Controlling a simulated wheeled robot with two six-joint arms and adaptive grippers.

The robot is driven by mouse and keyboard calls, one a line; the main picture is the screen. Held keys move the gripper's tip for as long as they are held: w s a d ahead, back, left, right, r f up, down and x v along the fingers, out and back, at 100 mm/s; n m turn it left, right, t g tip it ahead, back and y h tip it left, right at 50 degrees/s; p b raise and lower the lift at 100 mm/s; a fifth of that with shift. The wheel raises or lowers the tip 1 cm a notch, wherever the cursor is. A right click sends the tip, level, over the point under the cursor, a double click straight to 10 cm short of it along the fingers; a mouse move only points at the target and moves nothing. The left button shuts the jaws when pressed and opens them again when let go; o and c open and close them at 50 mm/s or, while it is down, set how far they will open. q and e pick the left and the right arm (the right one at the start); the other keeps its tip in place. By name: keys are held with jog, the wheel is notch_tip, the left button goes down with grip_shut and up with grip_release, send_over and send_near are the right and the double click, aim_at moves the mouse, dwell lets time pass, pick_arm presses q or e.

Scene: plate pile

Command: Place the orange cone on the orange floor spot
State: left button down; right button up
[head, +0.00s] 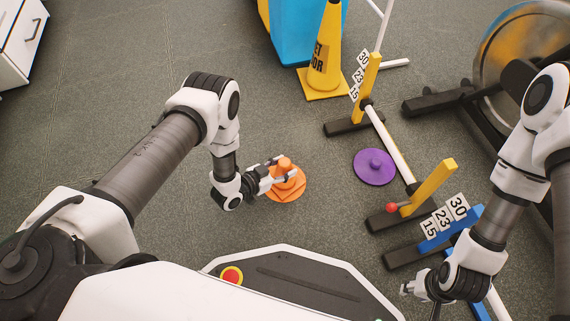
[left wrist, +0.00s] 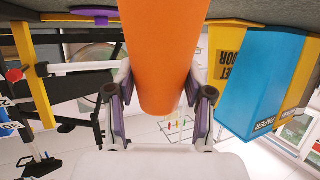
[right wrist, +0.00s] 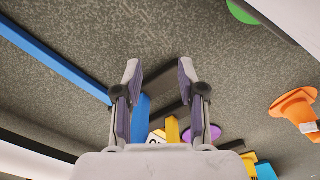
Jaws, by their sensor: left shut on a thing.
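My left gripper (head: 279,172) is shut on the orange cone (head: 285,163). In the left wrist view the cone (left wrist: 163,50) stands between both fingers. In the head view it is upright over an orange patch, where its base and the orange floor spot (head: 293,198) overlap. I cannot tell whether the base touches the floor. The cone's orange base also shows at the right of the right wrist view (right wrist: 292,101). My right gripper (right wrist: 158,85) is open and empty, off to the right in the head view (head: 422,290).
A purple floor spot (head: 375,168) lies right of the cone. A green spot (right wrist: 243,12) shows in the right wrist view. Floor left of the cone is clear.

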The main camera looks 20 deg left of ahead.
pick_arm(q)
jog(key=shift+c, duration=2.2)
grip_release()
jog(key=shift+f, duration=0.1)
jog(key=shift+s+r, duration=0.1)
jog(key=shift+r, duration=0.2)
jog(key=p+v, duration=0.6)
jog(key=v, duration=0.5)
jog(key=shift+s+a+p, duration=0.25)
jog(key=shift+a+p, duration=0.05)
jog(key=shift+p, duration=0.1)
